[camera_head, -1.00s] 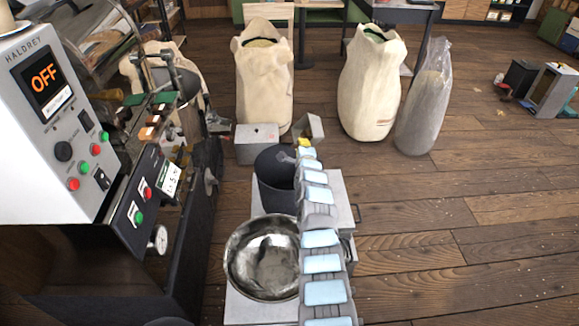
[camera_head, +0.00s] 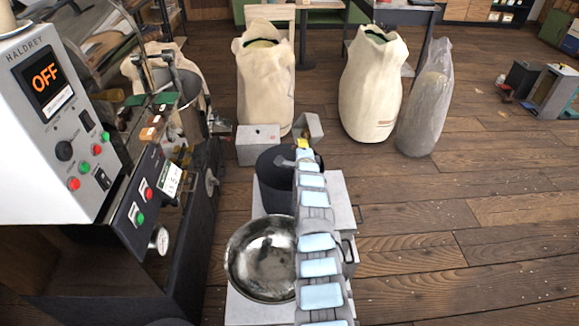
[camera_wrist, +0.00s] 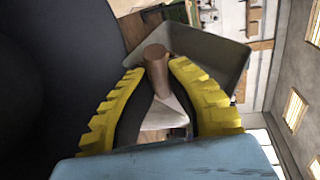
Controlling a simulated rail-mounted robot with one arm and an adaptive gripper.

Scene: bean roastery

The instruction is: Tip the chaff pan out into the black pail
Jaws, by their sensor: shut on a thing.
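The chaff pan (camera_head: 309,127) is a small grey metal pan seen just beyond the black pail, tilted. In the wrist view the pan (camera_wrist: 215,52) shows its grey wall and a brown handle (camera_wrist: 157,66) between my yellow fingers. My gripper (camera_head: 304,143) is shut on that handle; its fingers also show in the wrist view (camera_wrist: 160,80). The black pail (camera_head: 273,180) stands upright on a pale surface, partly behind my arm. A large dark shape, likely the pail (camera_wrist: 50,70), fills the wrist view's left. The pan's contents cannot be made out.
A shiny steel bowl (camera_head: 262,258) stands in front of the pail on the pale cart top (camera_head: 340,200). A grey metal box (camera_head: 258,145) is behind the pail. The roaster (camera_head: 60,120) is on the left.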

